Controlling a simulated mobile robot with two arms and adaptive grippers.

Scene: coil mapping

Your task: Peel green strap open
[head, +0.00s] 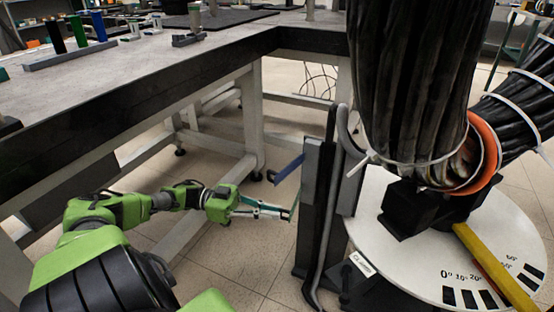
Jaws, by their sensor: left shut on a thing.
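The green strap (295,203) is a thin strip at the left side of a dark upright post (311,212). My left gripper (286,212) reaches in from the left, with its fingertips at this strip. It is shut on the green strap. The fingers and the post's edge hide part of the strap, so I cannot tell how far it is peeled. A blue strap (289,169) sticks out to the left from the same post, above my gripper. My right gripper is not in view.
A white round plate (390,263) with angle marks bears a thick black cable bundle (408,80) and a yellow bar (490,262). A workbench (200,62) stands behind and left of my arm. Tiled floor (235,265) lies open below my gripper.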

